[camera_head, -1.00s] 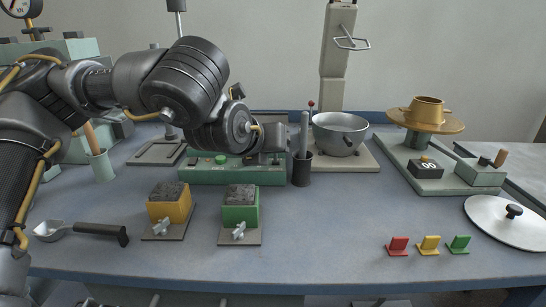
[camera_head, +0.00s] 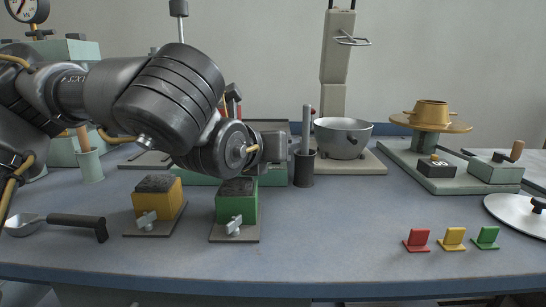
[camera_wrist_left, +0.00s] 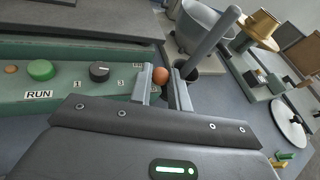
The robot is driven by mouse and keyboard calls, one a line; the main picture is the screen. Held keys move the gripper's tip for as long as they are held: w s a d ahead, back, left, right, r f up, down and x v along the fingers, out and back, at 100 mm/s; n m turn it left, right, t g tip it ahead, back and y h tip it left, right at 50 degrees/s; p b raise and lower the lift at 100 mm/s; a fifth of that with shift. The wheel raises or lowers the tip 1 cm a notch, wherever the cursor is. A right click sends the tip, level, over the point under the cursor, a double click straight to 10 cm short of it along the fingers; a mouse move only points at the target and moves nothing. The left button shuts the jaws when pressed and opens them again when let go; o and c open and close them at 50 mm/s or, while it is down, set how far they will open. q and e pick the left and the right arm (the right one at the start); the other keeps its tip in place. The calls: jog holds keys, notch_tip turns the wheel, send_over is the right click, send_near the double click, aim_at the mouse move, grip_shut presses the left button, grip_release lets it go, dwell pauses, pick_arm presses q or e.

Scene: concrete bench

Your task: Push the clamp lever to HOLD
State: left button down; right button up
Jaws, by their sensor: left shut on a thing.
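My left gripper (camera_head: 292,152) reaches over the right end of the green control panel (camera_head: 272,178). In the left wrist view my left gripper (camera_wrist_left: 163,88) has its fingers on either side of an orange-brown round knob (camera_wrist_left: 160,76) and is shut on it. The knob's stem is hidden, and I cannot tell for certain whether it belongs to the clamp lever. No HOLD mark is readable. The panel carries a green button (camera_wrist_left: 41,70) by the word RUN and a black dial (camera_wrist_left: 99,72). My right gripper is not in view.
A dark cup (camera_head: 304,172) with a grey rod (camera_head: 306,125) stands close right of my gripper. A metal bowl (camera_head: 342,140) is behind it. Yellow (camera_head: 157,206) and green (camera_head: 236,208) blocks stand in front. The bench's front middle is clear.

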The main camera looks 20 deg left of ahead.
pick_arm(q)
jog(key=shift+f, duration=0.1)
dwell(0.5)
jog(key=c, duration=1.3)
grip_release()
jog(key=shift+s, duration=0.15)
jog(key=v, duration=1)
jog(key=shift+s, duration=0.3)
